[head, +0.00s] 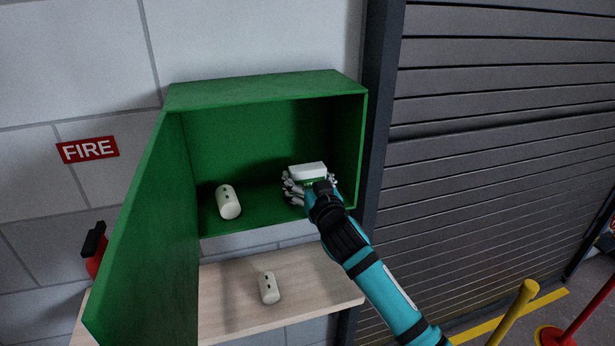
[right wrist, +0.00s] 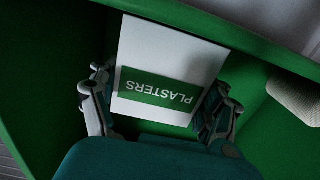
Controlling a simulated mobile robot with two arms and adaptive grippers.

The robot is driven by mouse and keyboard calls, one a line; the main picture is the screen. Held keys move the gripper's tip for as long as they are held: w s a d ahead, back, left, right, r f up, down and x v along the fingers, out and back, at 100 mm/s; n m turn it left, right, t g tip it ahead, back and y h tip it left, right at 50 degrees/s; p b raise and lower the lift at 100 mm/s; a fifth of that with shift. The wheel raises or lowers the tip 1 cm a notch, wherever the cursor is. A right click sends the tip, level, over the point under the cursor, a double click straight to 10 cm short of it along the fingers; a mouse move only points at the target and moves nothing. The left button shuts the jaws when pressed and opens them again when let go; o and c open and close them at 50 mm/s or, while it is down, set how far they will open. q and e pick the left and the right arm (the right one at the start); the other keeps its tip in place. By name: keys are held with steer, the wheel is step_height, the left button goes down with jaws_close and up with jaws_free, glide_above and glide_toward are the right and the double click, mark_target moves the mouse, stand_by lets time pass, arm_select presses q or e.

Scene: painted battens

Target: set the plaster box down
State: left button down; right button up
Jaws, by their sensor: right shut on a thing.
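The plaster box (head: 308,170) is white with a green label. In the right wrist view the plaster box (right wrist: 172,52) shows the word PLASTERS upside down, with a gripper finger on each side. My right gripper (head: 310,185) is shut on it, inside the right half of the open green wall cabinet (head: 262,92). The cabinet's green surface (right wrist: 52,60) also surrounds the box in the wrist view. I cannot tell whether the box touches the cabinet floor. My left gripper is not in view.
A white roll (head: 228,203) with dark spots stands in the cabinet's left half. A similar, smaller roll (head: 269,288) is on the wooden shelf (head: 225,300) below. The cabinet door (head: 150,240) hangs open at left. A grey shutter (head: 490,120) is at right.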

steer(key=shift+f, duration=0.15)
steer(key=o, duration=1)
steer(key=shift+o, duration=0.2)
steer(key=b+v, duration=0.2)
steer(key=v, duration=1)
steer(key=shift+r+b, duration=0.2)
steer(key=shift+b, duration=0.1)
steer(key=shift+f, duration=0.1)
